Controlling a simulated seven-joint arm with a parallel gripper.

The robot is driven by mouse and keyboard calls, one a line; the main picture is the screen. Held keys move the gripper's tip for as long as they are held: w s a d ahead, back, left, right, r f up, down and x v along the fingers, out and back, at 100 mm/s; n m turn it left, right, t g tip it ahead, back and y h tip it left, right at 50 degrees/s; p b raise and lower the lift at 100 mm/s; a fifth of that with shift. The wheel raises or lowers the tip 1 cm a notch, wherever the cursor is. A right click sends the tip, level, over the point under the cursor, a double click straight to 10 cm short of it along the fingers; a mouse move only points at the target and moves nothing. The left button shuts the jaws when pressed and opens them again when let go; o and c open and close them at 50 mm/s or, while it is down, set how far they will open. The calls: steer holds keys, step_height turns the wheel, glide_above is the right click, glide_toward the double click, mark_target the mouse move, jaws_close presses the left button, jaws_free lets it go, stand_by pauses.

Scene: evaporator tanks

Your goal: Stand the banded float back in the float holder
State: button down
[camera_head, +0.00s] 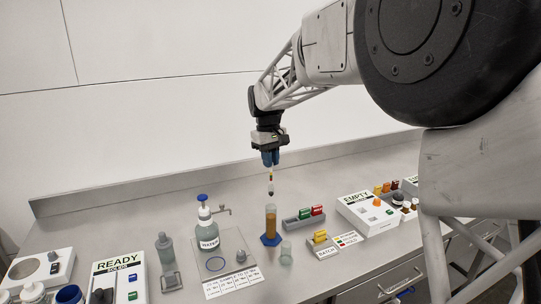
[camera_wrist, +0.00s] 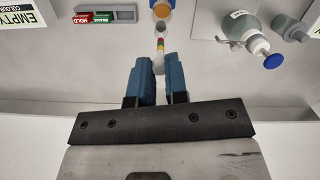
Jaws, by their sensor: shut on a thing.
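My gripper (camera_head: 270,160) is shut on the banded float (camera_head: 270,183), which hangs upright below the blue fingers, clear of the counter. In the wrist view the float's coloured bands (camera_wrist: 160,45) show beyond the fingertips (camera_wrist: 160,68). A tall cylinder of amber liquid (camera_head: 270,222) on a blue base stands below the float. A small clear open cup (camera_head: 286,252) stands just right of that cylinder; it may be the float holder, but I cannot tell for sure. The gripper is well above both.
A wash bottle (camera_head: 207,232) with a blue cap and a grey bottle (camera_head: 165,247) stand to the left. A rack with red and green blocks (camera_head: 304,217), a batch block (camera_head: 322,242) and the EMPTY box (camera_head: 367,213) stand to the right. The READY box (camera_head: 119,275) is front left.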

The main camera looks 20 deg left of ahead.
mark_target(271, 184)
steer(key=shift+f, duration=1.95)
steer(key=s+d+f, duration=0.2)
steer(key=s+d, duration=0.6)
steer(key=shift+f, duration=0.35)
steer(key=shift+s+d+f, duration=0.1)
steer(key=shift+f, duration=0.1)
step_height(271, 184, down, 10)
stand_by(1.2)
